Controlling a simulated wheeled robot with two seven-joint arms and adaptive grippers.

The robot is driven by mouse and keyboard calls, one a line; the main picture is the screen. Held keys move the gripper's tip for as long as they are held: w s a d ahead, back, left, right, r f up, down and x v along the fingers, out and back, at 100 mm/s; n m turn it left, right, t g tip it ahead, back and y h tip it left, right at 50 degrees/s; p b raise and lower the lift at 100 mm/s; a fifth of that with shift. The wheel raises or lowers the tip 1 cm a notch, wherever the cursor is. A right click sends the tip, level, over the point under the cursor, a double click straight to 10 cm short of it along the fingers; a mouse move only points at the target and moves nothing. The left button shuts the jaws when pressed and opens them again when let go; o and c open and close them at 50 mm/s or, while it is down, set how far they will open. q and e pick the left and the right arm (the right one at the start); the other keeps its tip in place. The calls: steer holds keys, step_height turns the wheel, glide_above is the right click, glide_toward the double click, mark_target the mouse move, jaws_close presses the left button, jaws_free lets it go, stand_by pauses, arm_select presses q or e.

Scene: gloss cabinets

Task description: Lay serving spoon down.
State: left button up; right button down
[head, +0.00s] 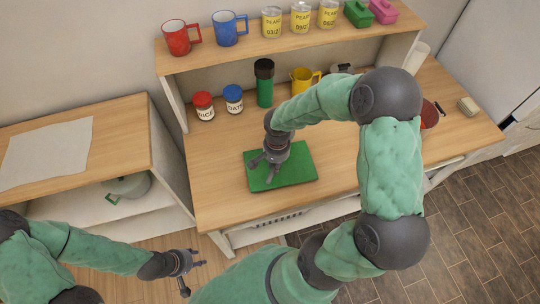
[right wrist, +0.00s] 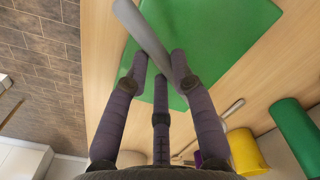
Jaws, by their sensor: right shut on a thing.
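The serving spoon (right wrist: 143,32) shows in the right wrist view as a smooth grey metal length between my right gripper's fingertips (right wrist: 160,75). My right gripper is shut on it, above the green board (right wrist: 210,30). In the head view my right gripper (head: 269,168) is over the left part of the green board (head: 298,172) on the counter; the spoon cannot be made out there. Whether the spoon touches the board I cannot tell. My left gripper (head: 197,277) is open and empty, low in front of the counter.
Behind the board stand a red-lidded jar (head: 204,106), a blue-lidded jar (head: 233,99), a green bottle (head: 265,88) and a yellow mug (head: 301,79). Mugs and cans line the shelf above. A red pan (head: 430,116) is at the right. The counter left of the board is clear.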

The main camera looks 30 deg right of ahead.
mark_target(276, 178)
steer(key=shift+s, duration=0.15)
steer(key=shift+f+b, duration=0.1)
steer(key=shift+b, duration=0.35)
step_height(276, 178, down, 6)
steer(key=b, duration=0.6)
steer(key=shift+f, duration=0.15)
steer(key=c, duration=1)
jaws_free()
steer(key=shift+o, duration=0.2)
